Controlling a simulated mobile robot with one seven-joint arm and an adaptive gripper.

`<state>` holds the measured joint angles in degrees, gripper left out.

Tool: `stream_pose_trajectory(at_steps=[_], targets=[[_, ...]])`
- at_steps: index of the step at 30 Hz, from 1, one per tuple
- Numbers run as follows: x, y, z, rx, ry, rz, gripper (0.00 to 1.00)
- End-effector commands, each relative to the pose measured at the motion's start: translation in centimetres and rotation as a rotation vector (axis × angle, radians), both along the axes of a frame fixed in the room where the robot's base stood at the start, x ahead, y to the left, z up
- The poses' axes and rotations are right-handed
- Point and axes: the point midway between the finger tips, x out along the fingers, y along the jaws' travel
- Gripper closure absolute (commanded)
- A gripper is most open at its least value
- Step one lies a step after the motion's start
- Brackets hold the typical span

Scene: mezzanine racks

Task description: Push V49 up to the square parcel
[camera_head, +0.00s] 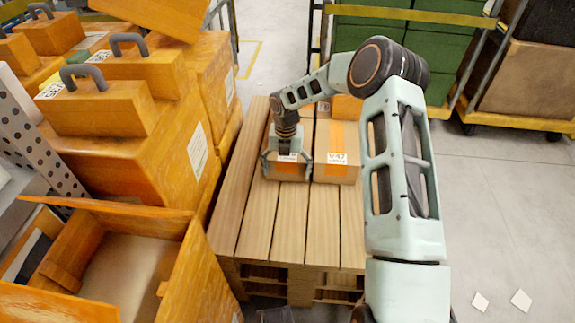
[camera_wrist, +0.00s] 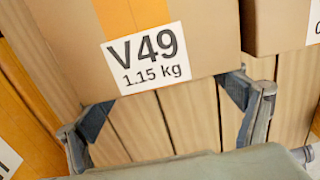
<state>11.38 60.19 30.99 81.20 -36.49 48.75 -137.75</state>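Parcel V49 (camera_wrist: 200,20) is a brown carton with an orange tape strip and a white label reading V49, 1.15 kg. In the head view it appears to be the carton (camera_head: 287,172) under my gripper on the slatted pallet, its label mostly hidden. My gripper (camera_head: 287,155) is at its near side. In the wrist view my gripper (camera_wrist: 168,97) has its fingers spread wide at the carton's lower edge, with nothing held; contact cannot be told. Carton V47 (camera_head: 336,172) stands close on the right. Another orange-taped carton (camera_head: 347,107) is behind. I cannot tell which is the square parcel.
The near half of the pallet (camera_head: 290,225) is bare. Orange cases with grey handles (camera_head: 105,105) crowd the left side. An open orange box (camera_head: 195,265) stands at front left. Carts with green crates (camera_head: 355,45) are behind. Floor at right is mostly clear.

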Motion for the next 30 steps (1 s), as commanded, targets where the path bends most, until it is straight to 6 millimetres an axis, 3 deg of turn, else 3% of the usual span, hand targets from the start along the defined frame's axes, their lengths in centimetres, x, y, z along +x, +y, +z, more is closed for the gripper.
stream_pose_trajectory(at_steps=[16,30], targets=[[0.6,-0.2,0.0,0.0,-0.002,-0.001,0.13],[-2.0,0.4,0.1,-0.001,0.001,0.002,0.13]])
